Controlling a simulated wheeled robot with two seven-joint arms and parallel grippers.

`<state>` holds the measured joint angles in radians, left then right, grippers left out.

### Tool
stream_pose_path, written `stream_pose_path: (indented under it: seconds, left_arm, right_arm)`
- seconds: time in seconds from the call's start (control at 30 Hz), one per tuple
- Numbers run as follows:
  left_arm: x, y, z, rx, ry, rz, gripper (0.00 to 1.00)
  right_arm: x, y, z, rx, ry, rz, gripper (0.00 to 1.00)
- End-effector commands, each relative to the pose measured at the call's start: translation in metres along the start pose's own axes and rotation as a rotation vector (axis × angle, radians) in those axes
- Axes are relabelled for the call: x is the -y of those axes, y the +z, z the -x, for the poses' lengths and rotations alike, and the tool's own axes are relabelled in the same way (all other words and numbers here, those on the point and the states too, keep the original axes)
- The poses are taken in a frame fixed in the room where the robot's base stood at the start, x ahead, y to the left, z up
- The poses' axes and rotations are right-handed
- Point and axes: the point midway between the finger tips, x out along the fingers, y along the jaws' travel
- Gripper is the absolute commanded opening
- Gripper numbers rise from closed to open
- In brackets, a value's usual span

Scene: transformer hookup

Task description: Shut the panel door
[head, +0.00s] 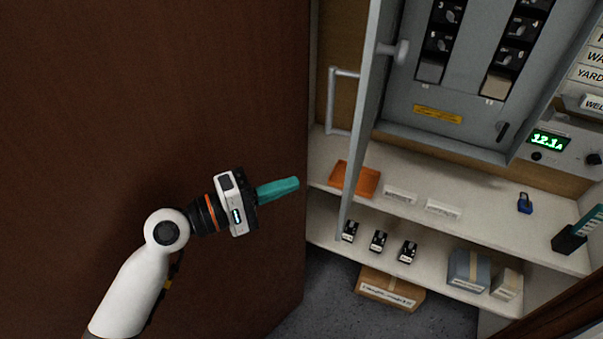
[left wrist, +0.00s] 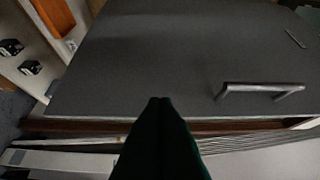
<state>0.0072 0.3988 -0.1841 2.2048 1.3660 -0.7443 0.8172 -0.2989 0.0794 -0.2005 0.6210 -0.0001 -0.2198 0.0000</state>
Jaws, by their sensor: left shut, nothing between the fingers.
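The grey panel door (head: 366,110) stands open, swung out from the grey electrical panel (head: 400,118), and shows nearly edge-on in the head view. Its bar handle (head: 333,100) is on the left, outer side, and a round knob (head: 402,52) is on the inner side. In the left wrist view the door's broad face (left wrist: 180,60) fills the middle, with the handle (left wrist: 260,90) at right. My left gripper (head: 297,183) is shut and empty, left of the door and apart from it.
A dark brown wooden surface (head: 150,90) fills the left side. Below the panel, a shelf (head: 320,160) holds an orange tray (head: 366,180), white labels and a blue padlock (head: 525,203). Small black devices (head: 378,241) and boxes stand lower; a cardboard box (head: 390,291) sits on the floor.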

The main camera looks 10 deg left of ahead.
Motion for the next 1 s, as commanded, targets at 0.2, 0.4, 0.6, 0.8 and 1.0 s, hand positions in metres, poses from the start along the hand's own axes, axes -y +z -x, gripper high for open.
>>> stream_pose_path:
  seconds: [0.2,0.4,0.6,0.8,1.0]
  left_arm:
    - [0.005,0.001,-0.038,0.002,-0.002,0.002,0.00]
    - [0.003,0.000,-0.072,0.001,0.001,0.001,0.00]
    - [0.001,0.001,-0.090,0.002,0.002,-0.001,0.00]
    - [-0.001,0.001,-0.093,0.003,0.004,-0.002,0.00]
    - [-0.001,0.001,-0.092,0.004,0.004,-0.002,0.00]
  right_arm:
    - [0.000,-0.002,0.018,-0.005,0.000,0.001,0.36]
    - [0.001,-0.001,0.029,-0.006,-0.001,0.001,0.36]
    - [0.002,-0.001,0.033,-0.006,-0.001,0.001,0.36]
    - [0.002,-0.001,0.033,-0.005,-0.001,0.000,0.36]
    - [0.002,0.000,0.033,-0.004,-0.001,0.000,0.36]
